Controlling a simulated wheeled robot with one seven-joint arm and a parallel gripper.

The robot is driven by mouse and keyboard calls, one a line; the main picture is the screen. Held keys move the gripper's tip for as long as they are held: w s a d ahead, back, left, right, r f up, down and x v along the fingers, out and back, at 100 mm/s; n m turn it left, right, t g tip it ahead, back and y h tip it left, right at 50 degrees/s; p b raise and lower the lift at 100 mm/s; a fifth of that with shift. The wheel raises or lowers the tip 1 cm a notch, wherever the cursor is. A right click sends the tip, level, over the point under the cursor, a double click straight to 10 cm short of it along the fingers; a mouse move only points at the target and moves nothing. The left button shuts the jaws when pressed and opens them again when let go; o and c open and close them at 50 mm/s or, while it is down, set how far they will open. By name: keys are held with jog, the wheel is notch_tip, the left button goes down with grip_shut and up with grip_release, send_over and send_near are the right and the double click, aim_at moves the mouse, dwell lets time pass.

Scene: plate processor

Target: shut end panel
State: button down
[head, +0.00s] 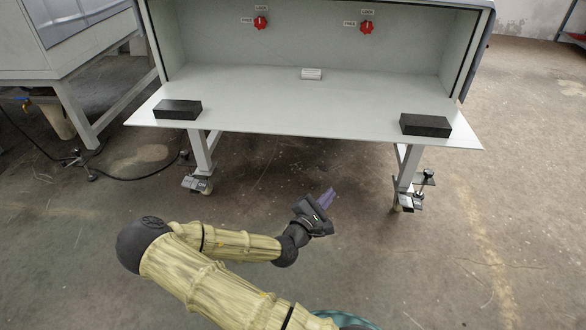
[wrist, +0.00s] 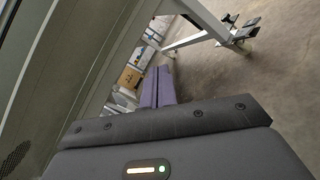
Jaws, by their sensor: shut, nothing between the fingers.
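The plate processor is a pale grey cabinet with an open front. Its back wall (head: 320,40) shows inside, and a flat pale panel (head: 300,110) extends forward from its floor, lying level. I cannot tell for certain that this is the end panel. Two black blocks sit on its front corners, one left (head: 177,109) and one right (head: 425,124). My gripper (head: 328,197) is below and in front of the panel's front edge, apart from it. Its purple fingers (wrist: 158,87) are shut and empty in the wrist view.
Two red knobs (head: 261,22) (head: 367,27) with labels are on the back wall. A small white block (head: 311,74) lies on the cabinet floor. Legs with casters (head: 408,195) stand under the machine. Another grey unit (head: 70,50) and a black cable (head: 120,175) are at left. The floor at right is clear.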

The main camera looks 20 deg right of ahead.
jog(key=w+a+r+n+t+y+b, duration=0.1)
jog(key=w+a+n+t+y+b, duration=0.1)
jog(key=a+n+t+b, duration=0.6)
jog(key=w+a+n+t, duration=0.1)
jog(key=a+n+t, duration=0.1)
jog(key=n+t, duration=0.3)
jog(key=shift+w+r+n+t, duration=0.2)
jog(key=shift+r+n+t, duration=0.2)
jog(key=shift+n, duration=0.4)
jog(key=p, duration=1.2)
send_near(294, 133)
jog(key=x, duration=0.6)
jog(key=shift+w+d+f, duration=0.15)
jog(key=shift+w+f, duration=0.15)
jog(key=shift+r, duration=0.15)
